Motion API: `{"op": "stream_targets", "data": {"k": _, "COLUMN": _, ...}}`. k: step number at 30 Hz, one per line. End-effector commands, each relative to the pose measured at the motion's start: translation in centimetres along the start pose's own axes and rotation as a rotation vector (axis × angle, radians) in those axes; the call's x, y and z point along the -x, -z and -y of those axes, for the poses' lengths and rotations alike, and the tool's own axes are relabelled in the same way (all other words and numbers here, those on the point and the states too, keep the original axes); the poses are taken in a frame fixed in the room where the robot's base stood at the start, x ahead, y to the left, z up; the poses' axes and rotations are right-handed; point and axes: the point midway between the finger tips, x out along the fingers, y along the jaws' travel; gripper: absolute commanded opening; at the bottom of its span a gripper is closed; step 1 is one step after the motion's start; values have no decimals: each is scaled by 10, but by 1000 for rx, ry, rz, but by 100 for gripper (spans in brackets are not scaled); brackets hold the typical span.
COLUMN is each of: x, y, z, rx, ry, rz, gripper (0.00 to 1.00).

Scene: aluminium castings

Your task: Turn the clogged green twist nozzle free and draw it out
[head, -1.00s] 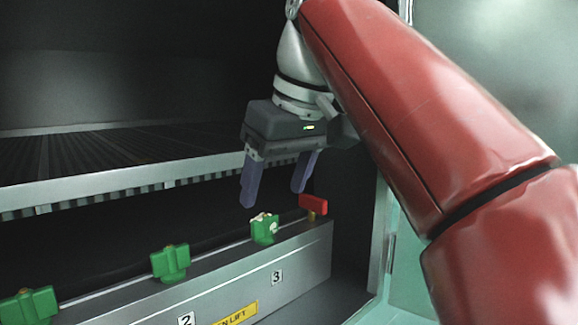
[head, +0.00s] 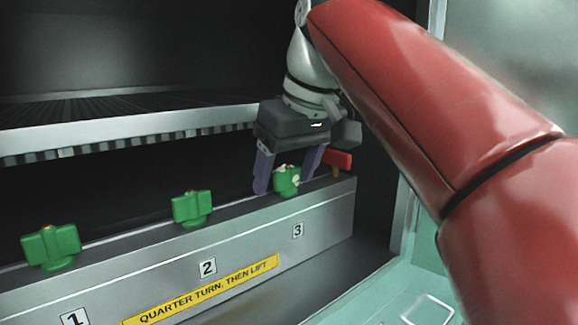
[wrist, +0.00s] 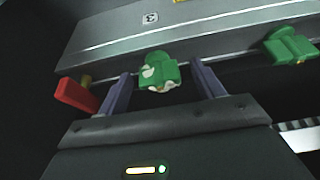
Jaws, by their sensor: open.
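The green twist nozzle with whitish crust (head: 287,180) sits upright on the rail above the label 3. In the wrist view the same crusted nozzle (wrist: 160,72) lies between the fingertips, with pale patches on its side and edge. My gripper (head: 288,180) is open, one purple finger on each side of the nozzle, and a gap shows beside it in the wrist view (wrist: 160,84). Whether a finger touches it I cannot tell. Two clean green nozzles stand further left, over label 2 (head: 192,207) and label 1 (head: 50,246).
A red lever (head: 338,160) stands right of the crusted nozzle, close to my right finger. The grey rail (head: 240,238) bears a yellow sign reading "QUARTER TURN, THEN LIFT" (head: 205,290). A slatted shelf with a metal edge (head: 120,137) hangs behind and above to the left.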

Motion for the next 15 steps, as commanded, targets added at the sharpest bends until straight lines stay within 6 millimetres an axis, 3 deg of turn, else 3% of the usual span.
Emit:
{"op": "stream_targets", "data": {"k": 2, "x": 0, "y": 0, "z": 0, "rx": 0, "ry": 0, "rz": 0, "gripper": 63}}
{"op": "stream_targets", "data": {"k": 12, "x": 0, "y": 0, "z": 0, "rx": 0, "ry": 0, "rz": 0, "gripper": 19}}
{"op": "stream_targets", "data": {"k": 15, "x": 1, "y": 0, "z": 0, "rx": 17, "ry": 7, "rz": 1, "gripper": 19}}
